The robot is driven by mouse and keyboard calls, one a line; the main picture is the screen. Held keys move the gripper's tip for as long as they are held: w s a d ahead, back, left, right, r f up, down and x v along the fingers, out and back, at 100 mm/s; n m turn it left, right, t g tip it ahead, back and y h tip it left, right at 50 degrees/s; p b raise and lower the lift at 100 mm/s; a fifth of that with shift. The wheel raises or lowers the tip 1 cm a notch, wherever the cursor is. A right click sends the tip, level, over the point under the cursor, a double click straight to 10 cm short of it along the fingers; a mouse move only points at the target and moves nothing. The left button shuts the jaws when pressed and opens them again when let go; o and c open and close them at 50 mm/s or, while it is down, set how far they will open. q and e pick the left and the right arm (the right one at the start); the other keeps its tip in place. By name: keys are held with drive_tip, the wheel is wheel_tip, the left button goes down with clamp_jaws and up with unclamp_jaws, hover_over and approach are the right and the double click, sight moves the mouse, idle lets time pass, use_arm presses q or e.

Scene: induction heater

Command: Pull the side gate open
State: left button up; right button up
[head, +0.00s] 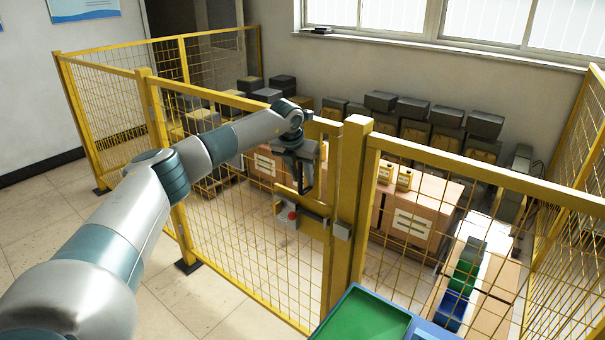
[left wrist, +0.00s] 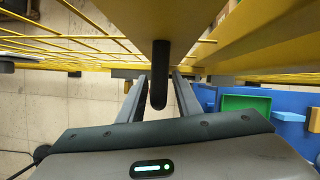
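The side gate (head: 334,190) is a yellow wire-mesh panel in the middle of the head view. It stands shut against the yellow post (head: 354,190). A latch with a red knob (head: 292,215) is on the gate near that post. My left gripper (head: 305,184) is at the gate's upper right part. In the left wrist view, a black bar handle (left wrist: 160,75) sits between the two open fingers of my left gripper (left wrist: 159,95). Narrow gaps seem to show beside the handle. My right gripper is not in view.
Yellow mesh fence (head: 490,175) continues to the right and behind. Inside stand wooden cabinets (head: 418,218) and several grey-topped machines. A green-and-blue bin (head: 365,318) is close by at the bottom. The tiled floor (head: 60,240) at the left is clear.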

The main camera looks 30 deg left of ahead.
use_arm(q)
drive_tip(key=shift+w+f, duration=0.1)
drive_tip(key=shift+f, duration=0.25)
clamp_jaws()
